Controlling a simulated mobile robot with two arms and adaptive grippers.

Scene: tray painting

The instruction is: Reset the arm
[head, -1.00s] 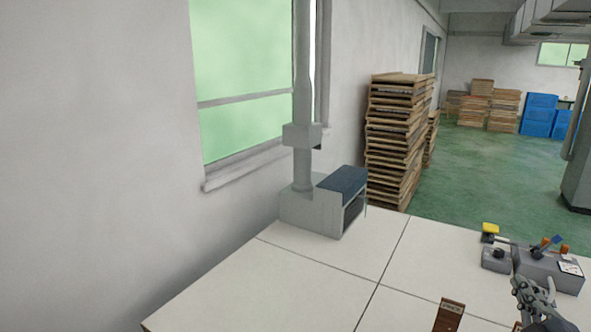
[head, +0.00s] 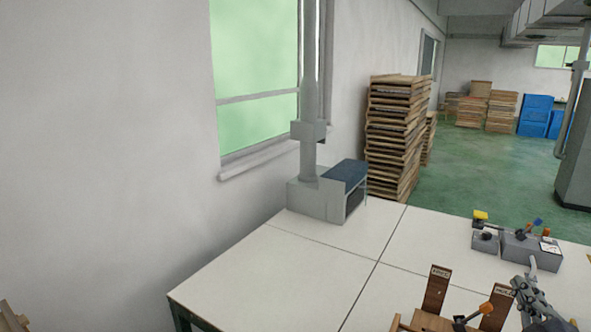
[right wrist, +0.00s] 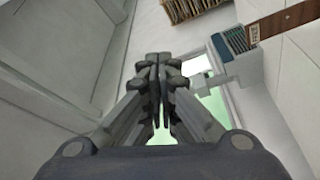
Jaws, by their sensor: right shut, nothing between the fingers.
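My right gripper (head: 524,282) shows at the lower right of the head view, over the white table (head: 310,270). It is shut and empty. In the right wrist view its fingers (right wrist: 158,62) are together and touch nothing; the wall and window lie beyond. My left gripper is not in the head view.
Brown wooden pieces with labels (head: 437,288) stand at the front of the table, beside an orange-headed tool (head: 486,308). A grey holder (head: 530,250) with coloured-head tools is behind my right gripper. A grey machine (head: 318,195) stands at the back. The table's left half is clear.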

